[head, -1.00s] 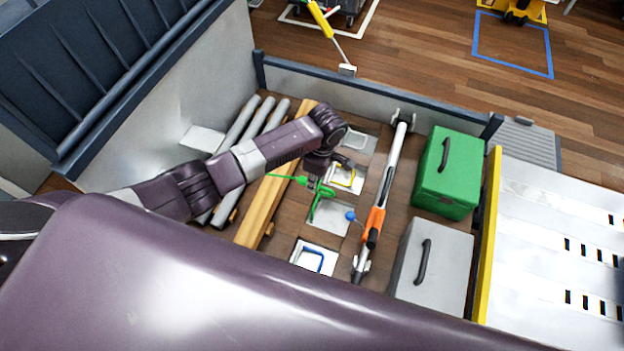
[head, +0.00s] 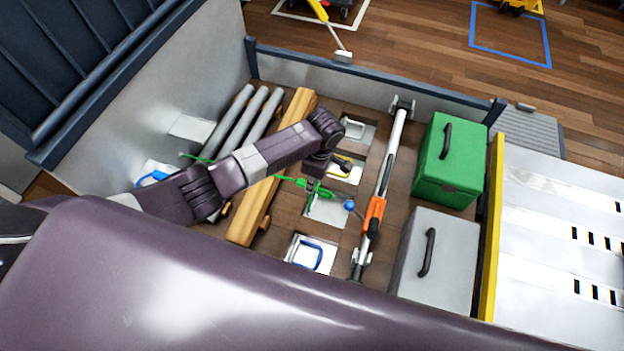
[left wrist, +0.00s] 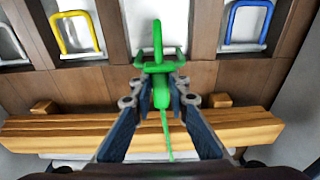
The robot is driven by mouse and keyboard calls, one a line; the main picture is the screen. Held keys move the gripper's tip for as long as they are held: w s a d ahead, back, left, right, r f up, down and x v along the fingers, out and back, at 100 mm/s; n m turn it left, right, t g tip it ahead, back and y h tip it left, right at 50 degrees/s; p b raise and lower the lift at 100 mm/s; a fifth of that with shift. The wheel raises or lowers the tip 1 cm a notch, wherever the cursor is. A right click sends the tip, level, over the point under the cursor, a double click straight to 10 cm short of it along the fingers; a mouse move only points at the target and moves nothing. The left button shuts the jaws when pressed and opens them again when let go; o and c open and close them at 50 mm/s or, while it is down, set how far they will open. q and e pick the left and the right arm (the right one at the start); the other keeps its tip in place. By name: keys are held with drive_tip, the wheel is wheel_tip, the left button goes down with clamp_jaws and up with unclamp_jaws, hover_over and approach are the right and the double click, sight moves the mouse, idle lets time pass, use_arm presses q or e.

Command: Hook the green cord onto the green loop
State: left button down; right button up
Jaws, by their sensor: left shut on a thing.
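My left gripper (head: 314,184) reaches over the wooden beam to the middle white plate (head: 330,210). In the left wrist view the gripper (left wrist: 160,92) is shut on the green hook piece (left wrist: 161,92) at the end of the green cord (left wrist: 168,140). In the head view the cord (head: 284,179) trails left behind my arm. Green parts (left wrist: 158,55) stand ahead of the fingertips, against the plate. Hook and green loop overlap there, and I cannot tell whether they are engaged. My right gripper is not in view.
A yellow loop (left wrist: 75,32) and a blue loop (left wrist: 246,22) flank the middle plate. The wooden beam (head: 247,215) lies under my arm beside grey tubes (head: 236,115). An orange-and-grey bar (head: 375,215), a green case (head: 450,165) and a grey case (head: 438,270) stand right.

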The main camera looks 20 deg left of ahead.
use_arm(q)
drive_tip(key=shift+d+f, duration=0.15)
drive_tip(key=shift+d, duration=0.05)
drive_tip(key=shift+p, duration=0.3)
drive_tip(key=shift+f, duration=0.1)
idle(0.4)
drive_tip(key=shift+a, duration=0.1)
drive_tip(key=shift+a+p, duration=0.1)
drive_tip(key=shift+p, duration=0.35)
drive_tip(key=shift+a, duration=0.15)
drive_tip(key=shift+a+p, duration=0.45)
drive_tip(key=shift+a, duration=0.65)
drive_tip(key=shift+a, duration=0.1)
